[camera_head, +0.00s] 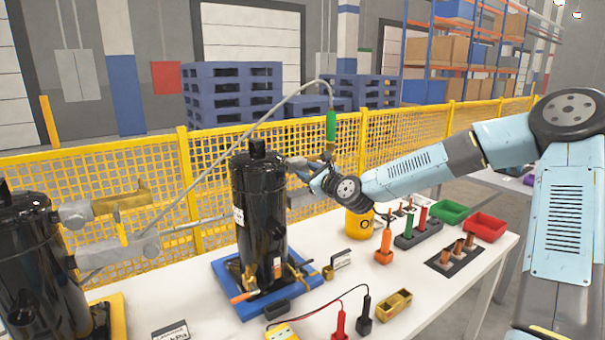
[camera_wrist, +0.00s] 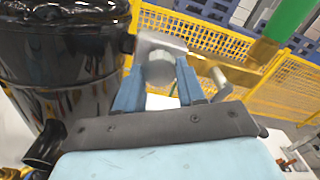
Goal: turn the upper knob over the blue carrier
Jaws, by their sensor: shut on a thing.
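The blue carrier (camera_head: 228,300) lies on the white table and bears an upright black compressor (camera_head: 262,205), whose side fills the left of the wrist view (camera_wrist: 60,60). The upper knob (camera_wrist: 159,68) is a round grey piece on a grey valve body beside the compressor's upper part. My gripper (camera_head: 312,172) is at the compressor's upper right side. In the wrist view, its two blue fingers (camera_wrist: 160,84) stand on either side of the knob and are shut on it. In the head view my arm's end mostly hides the knob.
A hose runs to a green fitting (camera_head: 331,126) just above my gripper. A second black compressor (camera_head: 40,265) with grey and brass fittings stands at left. Small parts, a green bin (camera_head: 450,211) and a red bin (camera_head: 486,226) occupy the table's right. A yellow fence (camera_head: 230,165) runs behind.

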